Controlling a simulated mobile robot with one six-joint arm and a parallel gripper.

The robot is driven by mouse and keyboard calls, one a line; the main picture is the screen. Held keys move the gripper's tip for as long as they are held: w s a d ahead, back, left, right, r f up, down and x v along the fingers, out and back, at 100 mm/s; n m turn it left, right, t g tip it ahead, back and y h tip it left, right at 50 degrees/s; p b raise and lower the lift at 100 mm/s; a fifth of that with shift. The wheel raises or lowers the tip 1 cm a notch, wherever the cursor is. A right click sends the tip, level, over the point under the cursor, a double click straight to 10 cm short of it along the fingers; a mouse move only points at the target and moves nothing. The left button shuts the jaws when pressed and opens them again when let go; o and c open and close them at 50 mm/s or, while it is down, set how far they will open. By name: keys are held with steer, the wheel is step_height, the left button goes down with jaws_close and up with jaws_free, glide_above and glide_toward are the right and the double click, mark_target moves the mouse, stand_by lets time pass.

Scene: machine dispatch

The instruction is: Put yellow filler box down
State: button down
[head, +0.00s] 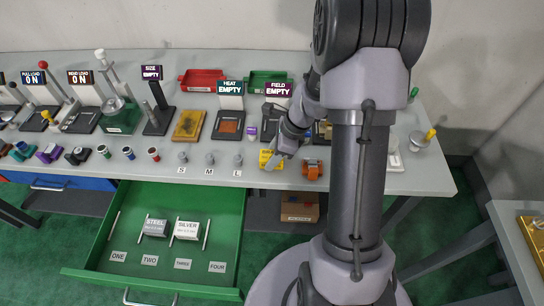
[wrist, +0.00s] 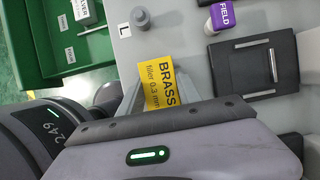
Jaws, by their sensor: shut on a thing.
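The yellow filler box (head: 266,156), labelled BRASS filler 0.3 mm in the wrist view (wrist: 160,86), is at the front part of the bench, right of the post by the L label. My gripper (head: 277,158) is shut on it.
An open green drawer (head: 232,222) holds a STEEL box (head: 154,228) and a SILVER box (head: 187,230). An orange part (head: 312,169) stands right of the yellow box.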

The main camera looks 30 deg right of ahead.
steer(key=shift+f, duration=0.2)
steer(key=c, duration=0.8)
jaws_free()
steer(key=shift+c, duration=0.2)
steer(key=shift+r, duration=0.15)
